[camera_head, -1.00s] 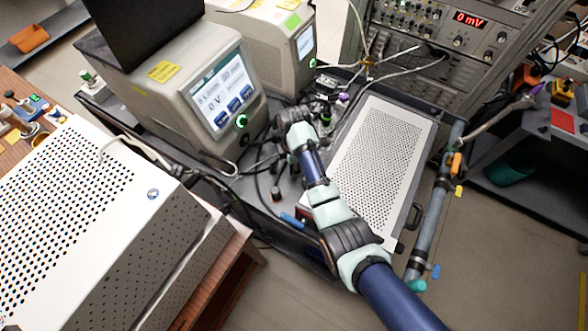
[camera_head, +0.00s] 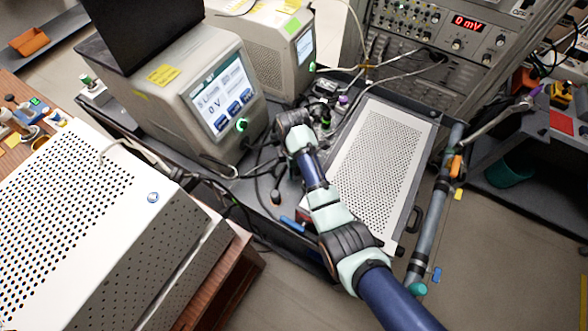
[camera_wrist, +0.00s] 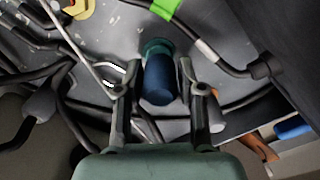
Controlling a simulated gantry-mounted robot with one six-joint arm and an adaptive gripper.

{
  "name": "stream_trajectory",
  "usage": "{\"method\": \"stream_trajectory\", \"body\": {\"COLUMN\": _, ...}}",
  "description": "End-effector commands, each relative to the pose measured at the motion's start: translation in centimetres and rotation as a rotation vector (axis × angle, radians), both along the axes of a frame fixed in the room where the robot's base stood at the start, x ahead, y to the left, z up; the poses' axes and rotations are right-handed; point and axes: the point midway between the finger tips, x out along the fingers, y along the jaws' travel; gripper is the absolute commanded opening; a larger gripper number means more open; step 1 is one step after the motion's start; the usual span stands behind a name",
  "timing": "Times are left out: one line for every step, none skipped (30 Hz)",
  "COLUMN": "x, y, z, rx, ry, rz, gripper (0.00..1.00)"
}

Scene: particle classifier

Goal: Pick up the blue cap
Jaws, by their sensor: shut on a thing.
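The blue cap (camera_wrist: 158,80) shows in the wrist view as a dark blue cylinder, between the two fingers of my gripper (camera_wrist: 161,75). A dark green ring or base (camera_wrist: 157,47) lies just beyond its far end. The fingers are on its left and right sides, shut on it. The lowest part of the cap points toward my palm. I cannot tell whether the cap touches the green part or is clear of it. In the head view my arm covers the gripper and the cap.
Black cables (camera_wrist: 240,72) and a metal loop (camera_wrist: 108,73) lie close around the fingers. A white perforated panel (camera_head: 380,155) is right of my arm. A grey instrument with a screen (camera_head: 222,98) stands left. A blue-handled item (camera_head: 291,224) lies near the cart edge.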

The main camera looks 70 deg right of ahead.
Motion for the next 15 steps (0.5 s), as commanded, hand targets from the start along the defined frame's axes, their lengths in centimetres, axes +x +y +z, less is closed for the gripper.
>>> {"method": "stream_trajectory", "body": {"x": 0.1, "y": -0.1, "z": 1.4, "rx": -0.003, "ry": -0.002, "rz": 0.000, "gripper": 0.09}}
{"method": "stream_trajectory", "body": {"x": 0.1, "y": -0.1, "z": 2.0, "rx": -0.003, "ry": -0.002, "rz": 0.000, "gripper": 0.09}}
{"method": "stream_trajectory", "body": {"x": 0.1, "y": -0.1, "z": 3.2, "rx": -0.004, "ry": -0.004, "rz": 0.000, "gripper": 0.09}}
{"method": "stream_trajectory", "body": {"x": 0.1, "y": -0.1, "z": 4.2, "rx": -0.004, "ry": -0.004, "rz": 0.000, "gripper": 0.09}}
{"method": "stream_trajectory", "body": {"x": 0.1, "y": -0.1, "z": 5.2, "rx": -0.005, "ry": -0.005, "rz": 0.000, "gripper": 0.09}}
{"method": "stream_trajectory", "body": {"x": 0.1, "y": -0.2, "z": 6.7, "rx": -0.006, "ry": -0.005, "rz": 0.000, "gripper": 0.09}}
{"method": "stream_trajectory", "body": {"x": 0.1, "y": -0.1, "z": 7.8, "rx": -0.005, "ry": -0.005, "rz": 0.000, "gripper": 0.09}}
{"method": "stream_trajectory", "body": {"x": 0.1, "y": -0.1, "z": 9.0, "rx": -0.005, "ry": -0.005, "rz": 0.000, "gripper": 0.09}}
{"method": "stream_trajectory", "body": {"x": 0.1, "y": -0.1, "z": 10.4, "rx": -0.005, "ry": -0.005, "rz": 0.000, "gripper": 0.09}}
{"method": "stream_trajectory", "body": {"x": 0.1, "y": -0.1, "z": 12.0, "rx": -0.004, "ry": -0.004, "rz": 0.000, "gripper": 0.09}}
{"method": "stream_trajectory", "body": {"x": 0.1, "y": -0.1, "z": 13.4, "rx": -0.002, "ry": -0.002, "rz": 0.000, "gripper": 0.09}}
{"method": "stream_trajectory", "body": {"x": 0.0, "y": -0.1, "z": 14.7, "rx": -0.002, "ry": -0.001, "rz": 0.000, "gripper": 0.09}}
{"method": "stream_trajectory", "body": {"x": 0.0, "y": 0.0, "z": 15.3, "rx": 0.000, "ry": 0.000, "rz": 0.000, "gripper": 0.09}}
{"method": "stream_trajectory", "body": {"x": 0.0, "y": 0.0, "z": 15.8, "rx": 0.000, "ry": 0.000, "rz": 0.000, "gripper": 0.09}}
{"method": "stream_trajectory", "body": {"x": 0.0, "y": 0.0, "z": 16.5, "rx": 0.000, "ry": 0.000, "rz": 0.000, "gripper": 0.09}}
